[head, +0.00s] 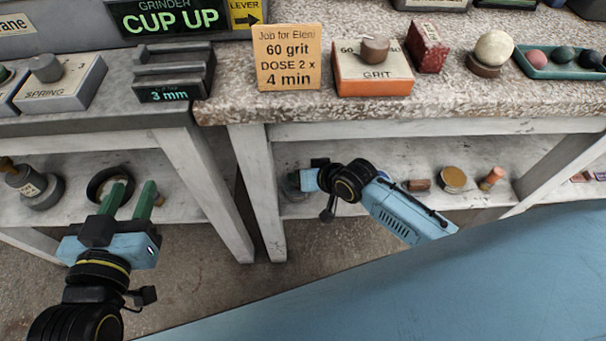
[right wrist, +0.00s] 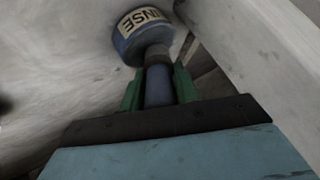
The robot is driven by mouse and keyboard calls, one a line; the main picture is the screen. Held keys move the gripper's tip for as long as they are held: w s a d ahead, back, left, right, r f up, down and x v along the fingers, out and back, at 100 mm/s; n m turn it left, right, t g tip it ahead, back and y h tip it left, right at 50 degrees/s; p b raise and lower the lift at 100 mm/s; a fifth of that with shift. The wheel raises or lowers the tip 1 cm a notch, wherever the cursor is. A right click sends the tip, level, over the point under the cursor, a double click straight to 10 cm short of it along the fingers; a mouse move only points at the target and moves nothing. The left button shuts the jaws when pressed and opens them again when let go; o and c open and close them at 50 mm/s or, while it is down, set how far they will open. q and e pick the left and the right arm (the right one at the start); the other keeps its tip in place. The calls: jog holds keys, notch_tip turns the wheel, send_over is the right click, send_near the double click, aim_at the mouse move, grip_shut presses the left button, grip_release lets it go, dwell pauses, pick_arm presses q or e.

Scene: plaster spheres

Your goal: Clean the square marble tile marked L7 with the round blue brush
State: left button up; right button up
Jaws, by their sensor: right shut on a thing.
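My right gripper (right wrist: 158,92) is shut on the blue handle of a round blue thing (right wrist: 130,45), which looks like the round blue brush. Its wide head carries a cream label reading "INSE", the start cut off; no bristles show. In the head view my right gripper (head: 296,182) reaches left under the right-hand table, over its lower shelf, its fingers mostly hidden. My left gripper (head: 130,198) is open and empty, its green fingers apart in front of the left table's lower shelf. I see no tile marked L7.
The right table (head: 460,95) bears an orange "60 grit" sign (head: 287,57), a grit box (head: 372,74), a dark red block (head: 427,46) and a pale sphere (head: 493,49). White table legs (head: 258,190) stand close to both grippers. A labelled, handled thing (head: 32,184) stands on the left shelf.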

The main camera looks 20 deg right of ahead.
jog(key=shift+s+f+p, duration=0.15)
jog(key=shift+f+p, duration=0.1)
jog(key=shift+p, duration=0.05)
dwell(1.3)
